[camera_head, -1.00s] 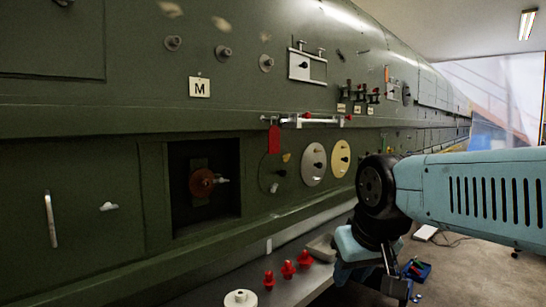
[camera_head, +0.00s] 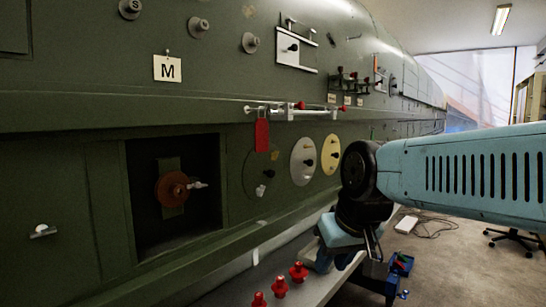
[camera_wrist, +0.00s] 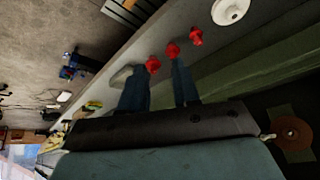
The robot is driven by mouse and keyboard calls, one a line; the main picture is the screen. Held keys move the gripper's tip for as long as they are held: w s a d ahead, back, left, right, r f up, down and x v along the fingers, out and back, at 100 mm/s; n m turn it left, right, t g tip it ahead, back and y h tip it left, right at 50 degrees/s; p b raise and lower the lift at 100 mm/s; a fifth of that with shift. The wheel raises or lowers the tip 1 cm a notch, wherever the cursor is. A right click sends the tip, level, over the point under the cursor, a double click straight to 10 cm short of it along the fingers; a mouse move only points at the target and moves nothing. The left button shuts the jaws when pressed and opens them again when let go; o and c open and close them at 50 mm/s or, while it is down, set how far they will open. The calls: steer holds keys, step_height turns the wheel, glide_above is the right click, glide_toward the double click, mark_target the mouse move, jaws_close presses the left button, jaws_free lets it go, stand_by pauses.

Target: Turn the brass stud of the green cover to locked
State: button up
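The green cover (camera_head: 250,178) is a round disc, nearly the colour of the fuselage wall, left of a grey disc and a yellow disc. A small brass-coloured spot, possibly the stud, shows at its upper right, with a dark knob and a small white piece lower down. Its locked or unlocked state is too small to read. A red tag (camera_head: 262,136) hangs over its top. My gripper (camera_head: 335,262) is low, right of the cover and well apart from it. In the wrist view, my gripper's two blue fingers (camera_wrist: 160,88) are spread, with nothing held between them.
Red plugs (camera_head: 279,287) stand on the grey shelf (camera_head: 318,288) below the wall. A square recess with a brown round valve (camera_head: 173,189) is left of the cover. A rail (camera_head: 295,112) with red ends juts out above.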

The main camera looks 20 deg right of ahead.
steer(key=w+a+r+y, duration=0.2)
steer(key=w+a+y, duration=0.1)
steer(key=w+y, duration=0.25)
steer(key=t+y, duration=0.5)
steer(key=t, duration=0.4)
glide_toward(270, 153)
steer(key=x, duration=0.6)
steer(key=shift+w+d+f, duration=0.2)
steer(key=shift+w+d, duration=0.1)
steer(key=shift+h, duration=0.25)
steer(key=shift+c, duration=0.4)
jaws_close()
